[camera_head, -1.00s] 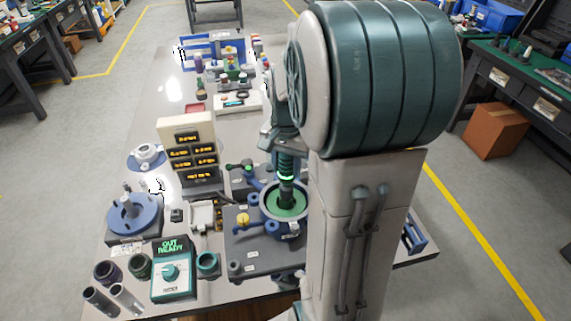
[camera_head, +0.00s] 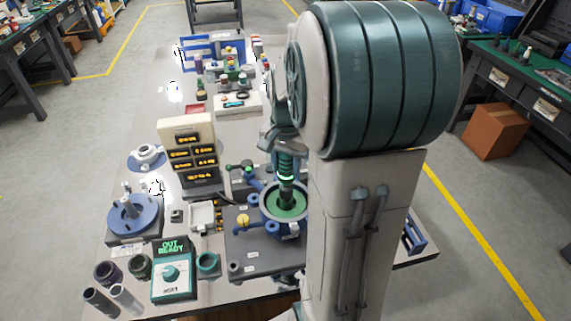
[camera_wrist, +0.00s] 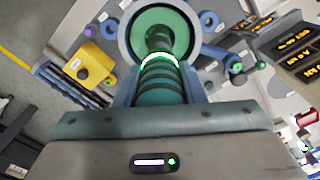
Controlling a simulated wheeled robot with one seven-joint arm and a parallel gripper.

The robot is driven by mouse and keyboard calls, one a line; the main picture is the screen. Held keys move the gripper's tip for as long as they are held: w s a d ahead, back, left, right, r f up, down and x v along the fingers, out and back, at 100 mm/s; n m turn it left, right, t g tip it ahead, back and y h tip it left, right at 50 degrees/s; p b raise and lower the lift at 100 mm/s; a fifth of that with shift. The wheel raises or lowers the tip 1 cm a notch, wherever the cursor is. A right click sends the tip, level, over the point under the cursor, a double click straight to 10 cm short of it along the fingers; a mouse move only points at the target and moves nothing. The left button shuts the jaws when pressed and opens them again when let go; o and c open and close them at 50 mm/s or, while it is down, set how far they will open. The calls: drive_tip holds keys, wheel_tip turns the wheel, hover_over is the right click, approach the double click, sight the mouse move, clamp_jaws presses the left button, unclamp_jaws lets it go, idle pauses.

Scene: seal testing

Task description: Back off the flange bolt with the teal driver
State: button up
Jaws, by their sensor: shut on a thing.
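The teal driver (camera_wrist: 162,85) stands in my gripper, ribbed, with a lit white-green ring. In the wrist view its far end points down into the round flange housing (camera_wrist: 127,42) with a green inside. My gripper (camera_wrist: 160,100) is shut on the driver. The flange bolt is hidden under the driver tip; I cannot tell whether they touch. A control box (camera_head: 173,272) reads "OUT READY".
A yellow knob (camera_head: 243,220) and a green-handled valve (camera_head: 247,168) stand close by the housing. A display stack (camera_head: 190,155) and a blue round fixture (camera_head: 132,214) are to the left. Dark and clear cups (camera_head: 107,271) stand at the front left.

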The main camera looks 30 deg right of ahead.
drive_tip(key=shift+r, duration=0.1)
idle(0.8)
drive_tip(key=shift+r+p, duration=2.15)
drive_tip(key=shift+r, duration=0.4)
drive_tip(key=shift+f, duration=0.1)
